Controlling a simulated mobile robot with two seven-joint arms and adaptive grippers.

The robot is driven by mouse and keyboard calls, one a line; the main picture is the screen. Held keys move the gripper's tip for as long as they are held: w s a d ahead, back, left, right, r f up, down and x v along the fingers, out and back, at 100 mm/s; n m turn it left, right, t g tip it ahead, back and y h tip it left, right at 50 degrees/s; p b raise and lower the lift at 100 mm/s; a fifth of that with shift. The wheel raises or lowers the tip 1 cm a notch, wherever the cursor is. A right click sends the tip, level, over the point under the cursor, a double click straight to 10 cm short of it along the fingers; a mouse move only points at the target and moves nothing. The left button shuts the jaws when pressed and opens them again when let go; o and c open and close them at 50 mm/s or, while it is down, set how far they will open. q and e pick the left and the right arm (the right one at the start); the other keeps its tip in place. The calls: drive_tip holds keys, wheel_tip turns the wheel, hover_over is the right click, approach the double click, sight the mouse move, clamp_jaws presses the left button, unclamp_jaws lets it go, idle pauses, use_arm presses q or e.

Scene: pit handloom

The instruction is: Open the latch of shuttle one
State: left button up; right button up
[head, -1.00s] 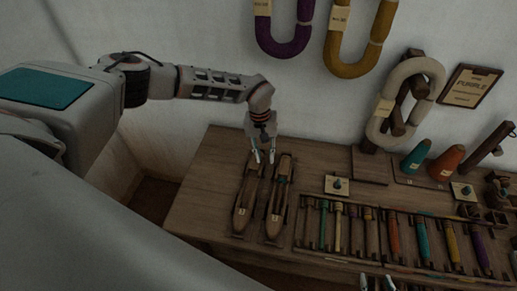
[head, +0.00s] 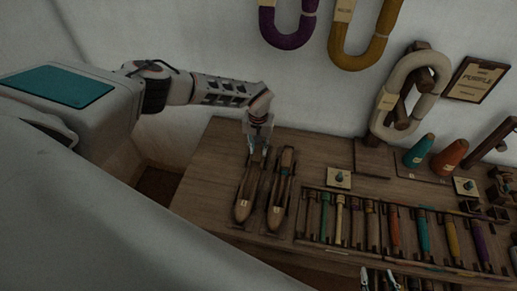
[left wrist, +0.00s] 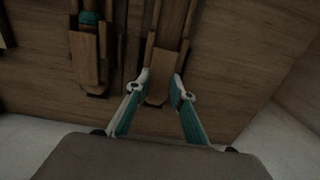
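Two long wooden shuttles lie side by side on the table. The left shuttle (head: 247,196) has a small label that looks like a 1, and the right shuttle (head: 280,196) has teal thread in it. My left gripper (head: 258,149) points down at the far end of the left shuttle. In the left wrist view my left gripper (left wrist: 160,86) is open, its fingers on either side of the end of that shuttle (left wrist: 163,83); I cannot tell whether they touch it. The latch is not distinct. My right gripper (head: 379,279) shows only its fingertips at the bottom edge, apart and empty.
A rack of coloured bobbins (head: 425,233) lies right of the shuttles. A small square plate with a knob (head: 339,178) stands behind it. Teal (head: 418,153) and orange (head: 449,157) cones stand farther right. The wall is close behind. The table's left part is bare.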

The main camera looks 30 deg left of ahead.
use_arm(q)
clamp_jaws()
